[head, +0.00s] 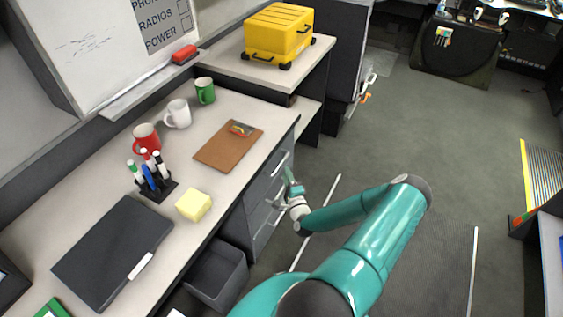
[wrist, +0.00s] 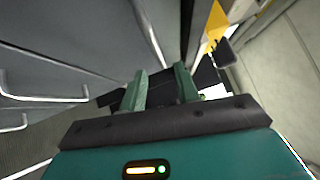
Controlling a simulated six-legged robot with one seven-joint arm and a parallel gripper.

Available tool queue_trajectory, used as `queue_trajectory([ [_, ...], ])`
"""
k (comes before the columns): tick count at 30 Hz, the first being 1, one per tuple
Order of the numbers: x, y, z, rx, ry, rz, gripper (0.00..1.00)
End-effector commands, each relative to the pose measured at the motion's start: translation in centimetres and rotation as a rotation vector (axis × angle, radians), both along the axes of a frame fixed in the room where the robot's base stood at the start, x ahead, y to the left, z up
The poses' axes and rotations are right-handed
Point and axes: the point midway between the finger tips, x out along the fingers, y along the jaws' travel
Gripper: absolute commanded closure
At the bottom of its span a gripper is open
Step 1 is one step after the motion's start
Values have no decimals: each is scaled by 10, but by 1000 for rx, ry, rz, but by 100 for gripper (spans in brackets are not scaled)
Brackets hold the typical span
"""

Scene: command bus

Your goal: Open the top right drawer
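A grey drawer unit (head: 262,205) stands under the right end of the desk, with several drawers stacked and bar handles on their fronts. The top drawer's handle (head: 280,163) is visible just above my gripper (head: 291,188), and the drawers look shut. My gripper is in front of the drawer fronts, apart from the top handle as far as I can tell. In the wrist view my gripper's fingers (wrist: 162,85) are spread with nothing between them. Drawer fronts with handles (wrist: 45,97) fill the left of that view. My gripper hides part of the lower drawers.
The desk top (head: 105,190) holds mugs, a clipboard (head: 228,146), a pen holder, a yellow block (head: 194,205) and a black binder (head: 113,252). A grey bin (head: 216,275) stands below. A yellow case (head: 278,34) sits on the raised shelf. The floor to the right is open.

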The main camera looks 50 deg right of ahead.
Motion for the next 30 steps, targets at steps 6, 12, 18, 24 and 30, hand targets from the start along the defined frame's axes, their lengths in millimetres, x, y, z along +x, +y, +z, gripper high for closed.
queue_trajectory([
  [6,38,-21,5,0,0,2,69],
  [12,59,-33,8,-1,1,3,69],
  [18,63,-35,9,0,2,3,69],
  [24,63,-35,9,0,2,3,80],
  [30,63,-35,9,0,2,3,100],
])
